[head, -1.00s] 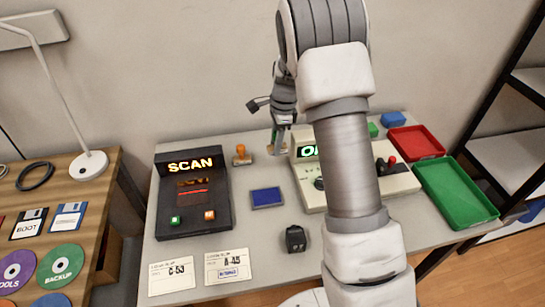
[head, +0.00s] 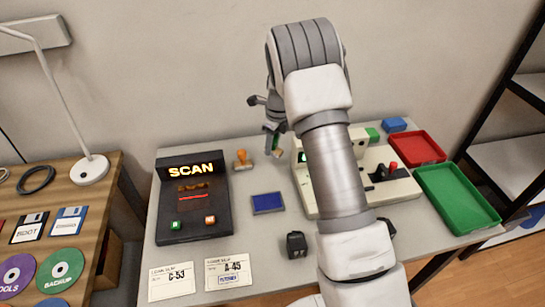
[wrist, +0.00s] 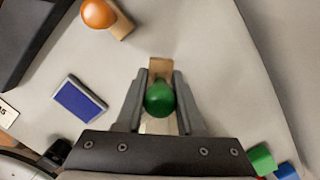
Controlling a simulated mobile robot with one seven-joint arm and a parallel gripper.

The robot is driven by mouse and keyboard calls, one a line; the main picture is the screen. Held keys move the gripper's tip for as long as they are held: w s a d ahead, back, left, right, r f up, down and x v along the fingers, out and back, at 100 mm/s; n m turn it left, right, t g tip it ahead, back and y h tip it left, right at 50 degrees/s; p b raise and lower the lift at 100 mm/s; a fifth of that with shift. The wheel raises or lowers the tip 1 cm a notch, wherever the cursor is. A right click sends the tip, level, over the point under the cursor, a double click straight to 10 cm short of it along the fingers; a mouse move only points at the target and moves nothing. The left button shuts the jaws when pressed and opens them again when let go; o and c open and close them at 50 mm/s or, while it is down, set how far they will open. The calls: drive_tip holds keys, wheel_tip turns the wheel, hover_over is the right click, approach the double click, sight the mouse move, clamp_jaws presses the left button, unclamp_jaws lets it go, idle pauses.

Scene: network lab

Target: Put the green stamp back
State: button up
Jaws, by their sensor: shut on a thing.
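The green stamp has a round green knob (wrist: 160,99) and a wooden base (wrist: 160,68). My gripper (wrist: 163,76) is shut on it, with one finger on each side in the wrist view. In the head view my gripper (head: 271,138) is at the back of the table, and the stamp's wooden base (head: 278,153) shows just beside the fingers. I cannot tell whether the base touches the table. An orange stamp (head: 242,159) stands to the left of it, also in the wrist view (wrist: 100,14).
A blue ink pad (head: 267,203) lies in front. The SCAN box (head: 192,215) is to the left, with two paper slips (head: 228,271) before it. A beige console (head: 400,184) is partly behind my arm. Red (head: 416,148) and green (head: 455,197) trays are at right.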

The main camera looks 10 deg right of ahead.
sight(272, 155)
drive_tip(key=shift+f, duration=2.1)
drive_tip(key=shift+f+b, duration=0.1)
drive_tip(key=shift+b, duration=0.2)
drive_tip(key=shift+f, duration=0.15)
drive_tip(key=o, duration=1.1)
drive_tip(key=shift+c, duration=0.2)
